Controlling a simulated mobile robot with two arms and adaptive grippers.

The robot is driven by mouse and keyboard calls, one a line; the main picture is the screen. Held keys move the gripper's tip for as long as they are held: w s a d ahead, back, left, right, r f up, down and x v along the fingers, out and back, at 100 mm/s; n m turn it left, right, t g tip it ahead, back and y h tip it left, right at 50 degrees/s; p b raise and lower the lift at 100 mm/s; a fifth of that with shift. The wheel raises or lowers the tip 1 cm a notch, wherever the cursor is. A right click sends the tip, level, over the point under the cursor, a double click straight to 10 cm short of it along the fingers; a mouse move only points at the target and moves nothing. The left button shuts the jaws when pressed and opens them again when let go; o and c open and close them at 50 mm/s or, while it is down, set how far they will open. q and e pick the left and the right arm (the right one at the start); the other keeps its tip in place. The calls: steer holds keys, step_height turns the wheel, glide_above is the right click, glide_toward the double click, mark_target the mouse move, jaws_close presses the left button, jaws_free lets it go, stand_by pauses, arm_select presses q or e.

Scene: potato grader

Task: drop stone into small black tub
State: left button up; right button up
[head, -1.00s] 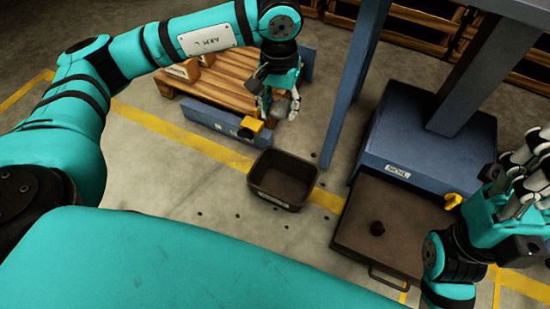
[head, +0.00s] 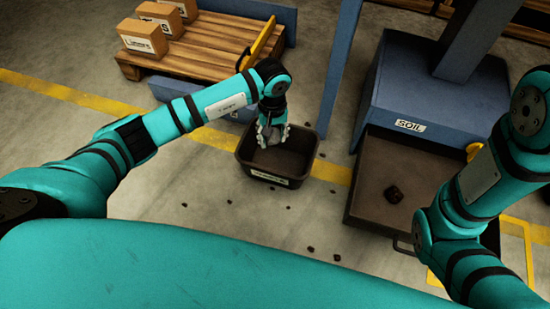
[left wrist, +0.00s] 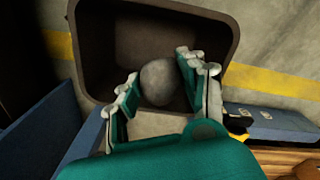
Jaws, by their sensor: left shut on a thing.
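The stone (left wrist: 158,82) is a smooth grey oval lump. My left gripper (head: 271,136) is shut on it, with a finger on either side in the left wrist view (left wrist: 160,90). The small black tub (head: 305,168) stands on the floor with a pale label on its near side. The stone and fingertips are over the tub's open top, toward its far left part in the head view. In the left wrist view the tub (left wrist: 92,50) lies behind the stone, and its visible inside looks empty. My right gripper is out of view; only its arm shows at the right.
A wooden pallet (head: 205,45) with boxes (head: 143,38) lies behind left. Small dark bits dot the floor in front.

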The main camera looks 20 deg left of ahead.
arm_select(q)
step_height(320, 180, down, 5)
steer(key=b, duration=0.3)
steer(key=o, duration=1.3)
step_height(320, 180, up, 12)
steer(key=shift+f, duration=0.25)
steer(key=shift+r, duration=0.3)
steer(key=shift+d, duration=0.1)
